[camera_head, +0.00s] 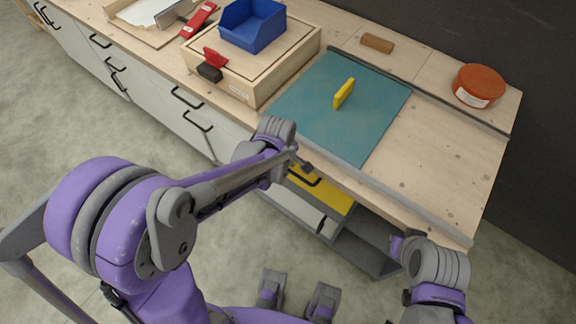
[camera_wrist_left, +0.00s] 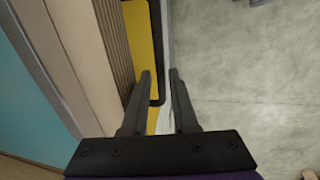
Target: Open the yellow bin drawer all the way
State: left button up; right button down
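The yellow bin drawer (camera_head: 335,194) sits under the front edge of the workbench, and I see no clear gap showing it pulled out. Its black handle (camera_head: 306,180) is on the front; the handle (camera_wrist_left: 157,50) also shows in the left wrist view, against the yellow surface (camera_wrist_left: 143,38). My left gripper (camera_head: 306,167) is at the drawer's upper left, by the handle. In the left wrist view its two fingers (camera_wrist_left: 160,76) are apart, with the handle's end between or just beyond the tips; contact is unclear. My right arm is at lower right; its fingers are not clear.
The wooden worktop (camera_head: 440,150) overhangs the drawer. It bears a teal mat (camera_head: 310,105) with a yellow block (camera_head: 344,93), a wooden box (camera_head: 240,85) with a blue bin (camera_head: 252,25), and an orange round tub (camera_head: 479,86). An open grey shelf (camera_head: 365,250) lies below right.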

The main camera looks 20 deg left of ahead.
pick_arm(q)
grip_shut()
dwell(1.4)
